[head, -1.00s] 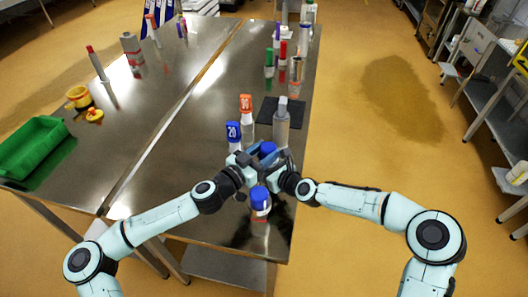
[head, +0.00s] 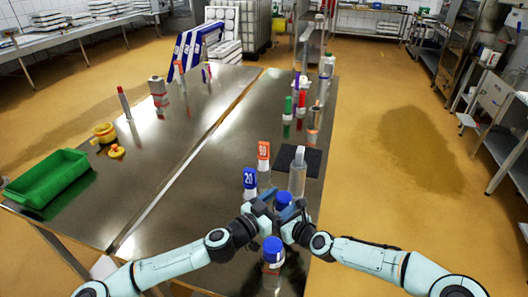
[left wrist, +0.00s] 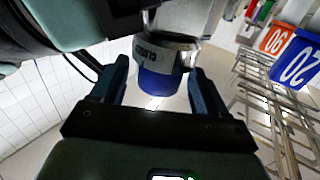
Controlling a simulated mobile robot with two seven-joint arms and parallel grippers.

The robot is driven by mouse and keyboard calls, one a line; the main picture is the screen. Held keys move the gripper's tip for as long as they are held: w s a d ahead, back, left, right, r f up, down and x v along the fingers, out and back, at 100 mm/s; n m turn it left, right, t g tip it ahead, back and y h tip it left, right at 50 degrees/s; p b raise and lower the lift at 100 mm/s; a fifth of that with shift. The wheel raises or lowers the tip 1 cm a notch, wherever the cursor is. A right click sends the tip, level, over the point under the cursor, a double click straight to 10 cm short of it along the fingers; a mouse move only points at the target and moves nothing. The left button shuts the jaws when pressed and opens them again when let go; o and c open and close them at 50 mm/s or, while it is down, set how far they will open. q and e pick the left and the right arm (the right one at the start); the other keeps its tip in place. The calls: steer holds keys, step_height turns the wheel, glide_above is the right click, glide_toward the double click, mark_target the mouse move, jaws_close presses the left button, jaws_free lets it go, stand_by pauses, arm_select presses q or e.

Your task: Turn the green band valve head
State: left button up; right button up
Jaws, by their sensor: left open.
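No valve head with a green band can be made out for certain. A small item with a green top (head: 288,105) stands among the slim items at the table's far right. My left gripper (head: 264,206) is open at the near end of the table, beside a blue-capped bottle (head: 283,200). In the left wrist view, a blue-capped container with a printed white label (left wrist: 160,60) shows upside down between its open fingers (left wrist: 160,92). My right gripper (head: 291,211) is close beside the left one; its fingers are partly hidden.
Another blue-capped bottle (head: 272,250) stands nearer. A green crate (head: 48,178) is far left. The table's middle is mostly clear.

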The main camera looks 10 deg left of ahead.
arm_select(q)
steer(key=shift+m+g+h, duration=0.3)
steer(key=shift+g, duration=0.1)
steer(key=shift+w+f, duration=0.1)
steer(key=shift+w+m+g+h, duration=0.15)
steer(key=shift+m+g+h, duration=1.45)
steer(key=shift+g, duration=0.3)
steer(key=shift+w+a+r+m+g+h, duration=0.15)
steer(key=shift+m+g+h, duration=0.2)
steer(key=shift+m+g, duration=0.35)
steer(key=shift+w+a+r+m+g+h, duration=0.1)
steer(key=shift+m+g+h, duration=0.3)
steer(key=shift+g, duration=0.5)
steer(key=shift+w+m+g+h, duration=0.15)
steer(key=shift+m+g+h, duration=0.1)
steer(key=shift+m+g, duration=1.15)
steer(key=shift+w+m+g+h, duration=0.15)
steer(key=shift+m+g, duration=0.65)
steer(key=shift+g, duration=1.2)
steer(key=a, duration=1.2)
steer(key=w+r+n+t+y, duration=0.6)
steer(key=w+r+n+t, duration=1.2)
steer(key=n, duration=0.5)
steer(key=shift+r+n+t, duration=0.4)
steer(key=shift+r+t, duration=0.95)
steer(key=shift+t, duration=0.15)
